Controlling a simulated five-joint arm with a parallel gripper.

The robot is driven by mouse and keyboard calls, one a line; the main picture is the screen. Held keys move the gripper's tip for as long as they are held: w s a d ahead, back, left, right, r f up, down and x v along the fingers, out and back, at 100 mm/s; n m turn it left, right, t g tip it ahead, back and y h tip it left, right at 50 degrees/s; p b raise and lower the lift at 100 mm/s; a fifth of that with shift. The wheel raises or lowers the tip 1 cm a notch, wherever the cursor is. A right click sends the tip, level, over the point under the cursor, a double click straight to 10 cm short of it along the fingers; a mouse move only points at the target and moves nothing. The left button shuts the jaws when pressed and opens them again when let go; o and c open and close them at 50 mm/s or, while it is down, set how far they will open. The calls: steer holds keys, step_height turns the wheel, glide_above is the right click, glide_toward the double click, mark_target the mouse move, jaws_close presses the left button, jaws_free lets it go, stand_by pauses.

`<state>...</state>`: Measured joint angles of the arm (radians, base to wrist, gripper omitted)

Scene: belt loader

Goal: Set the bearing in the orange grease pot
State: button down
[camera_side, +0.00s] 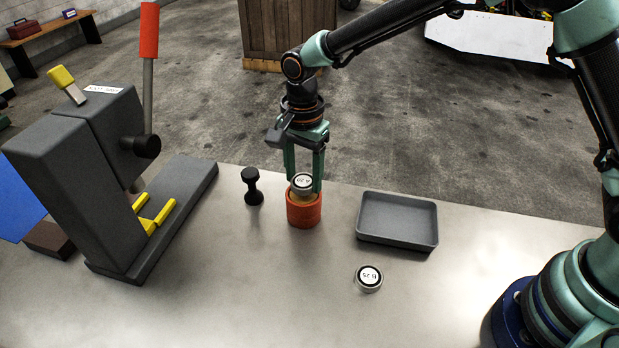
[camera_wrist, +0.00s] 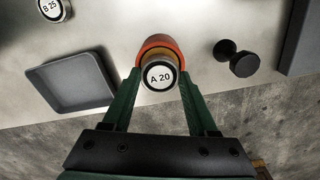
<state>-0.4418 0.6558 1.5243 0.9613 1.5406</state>
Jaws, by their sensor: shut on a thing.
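The bearing (camera_side: 302,182), a short metal cylinder with a white label, is between the fingers of my gripper (camera_side: 303,180). The label reads A 20 in the wrist view (camera_wrist: 160,75). My gripper (camera_wrist: 160,88) is shut on it. The orange grease pot (camera_side: 304,213) stands upright on the bench directly below, with amber grease showing at its mouth. The bearing is at the pot's mouth, its top above the rim; I cannot tell whether its underside touches the grease. The pot also shows behind the bearing in the wrist view (camera_wrist: 158,42).
A second bearing (camera_side: 368,278) labelled B 25 lies on the bench (camera_side: 230,300), in front of a grey tray (camera_side: 398,241) that is empty. A black dumbbell-shaped tool (camera_side: 252,187) stands left of the pot. A grey lever press (camera_side: 85,180) with a red handle stands further left.

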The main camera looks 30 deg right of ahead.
mark_target(304, 180)
steer(key=shift+f, duration=0.8)
steer(key=shift+f, duration=0.3)
steer(key=shift+c, duration=0.9)
jaws_free()
steer(key=shift+s+f, duration=0.1)
steer(key=s+d+r+n+t, duration=0.1)
steer(key=d+r, duration=0.2)
steer(key=r, duration=0.6)
steer(key=d+r+n, duration=0.1)
steer(key=d+r, duration=0.1)
steer(key=r, duration=0.6)
steer(key=s+d+r+n+t, duration=0.1)
steer(key=s+d+n+t, duration=0.3)
steer(key=s+d+n, duration=0.6)
steer(key=s+d, duration=0.3)
steer(key=d, duration=0.2)
steer(key=shift+s+d+r+n+t, duration=0.2)
steer(key=shift+s+r+n+t, duration=0.05)
steer(key=shift+r+n+t, duration=0.1)
